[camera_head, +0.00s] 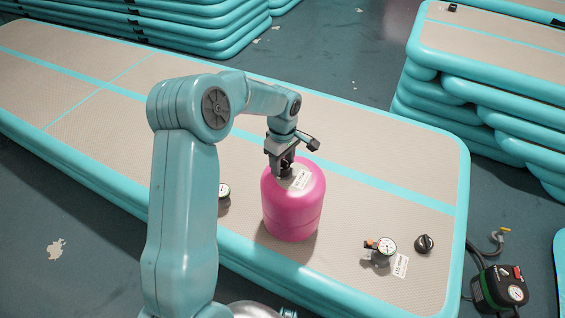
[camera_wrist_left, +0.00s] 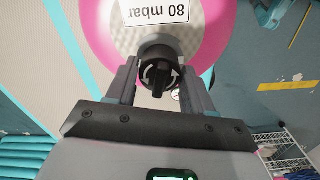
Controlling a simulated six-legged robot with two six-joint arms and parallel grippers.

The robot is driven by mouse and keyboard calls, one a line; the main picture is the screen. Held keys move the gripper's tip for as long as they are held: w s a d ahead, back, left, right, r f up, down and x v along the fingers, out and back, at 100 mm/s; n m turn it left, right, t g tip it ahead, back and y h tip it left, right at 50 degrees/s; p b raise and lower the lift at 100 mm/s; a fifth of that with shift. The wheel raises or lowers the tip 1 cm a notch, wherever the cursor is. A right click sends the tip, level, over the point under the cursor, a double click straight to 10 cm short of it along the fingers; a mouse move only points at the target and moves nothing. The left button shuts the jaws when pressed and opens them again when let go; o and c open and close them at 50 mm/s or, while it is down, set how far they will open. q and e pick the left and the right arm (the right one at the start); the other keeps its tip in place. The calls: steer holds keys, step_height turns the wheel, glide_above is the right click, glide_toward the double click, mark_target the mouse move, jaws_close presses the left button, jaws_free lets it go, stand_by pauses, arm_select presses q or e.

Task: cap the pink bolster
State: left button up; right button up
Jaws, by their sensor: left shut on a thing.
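The pink bolster (camera_head: 291,219) stands upright on the beige and teal inflatable track (camera_head: 335,283). A label is on its pale top, and in the left wrist view the bolster (camera_wrist_left: 213,40) shows a label reading "80 mbar". My left gripper (camera_head: 285,174) points down at the bolster's top. In the left wrist view my left gripper (camera_wrist_left: 159,84) is shut on a black cap (camera_wrist_left: 158,75) with white curved arrows and a raised grip bar. The cap is over the top face; I cannot tell whether it touches a valve there. My right gripper is not in view.
A gauge fitting (camera_head: 386,246) with a label beside it and a second black cap (camera_head: 424,243) are on the track, right of the bolster. Another gauge (camera_head: 223,190) is partly behind my arm. A pump (camera_head: 499,289) stands on the floor. Stacked tracks (camera_head: 480,95) are at the back right.

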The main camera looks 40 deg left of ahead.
mark_target(283, 161)
arm_select(q)
steer(key=o, duration=1.1)
step_height(283, 161, up, 16)
steer(key=p, duration=0.2)
steer(key=shift+r+p, duration=0.2)
steer(key=shift+p, duration=0.15)
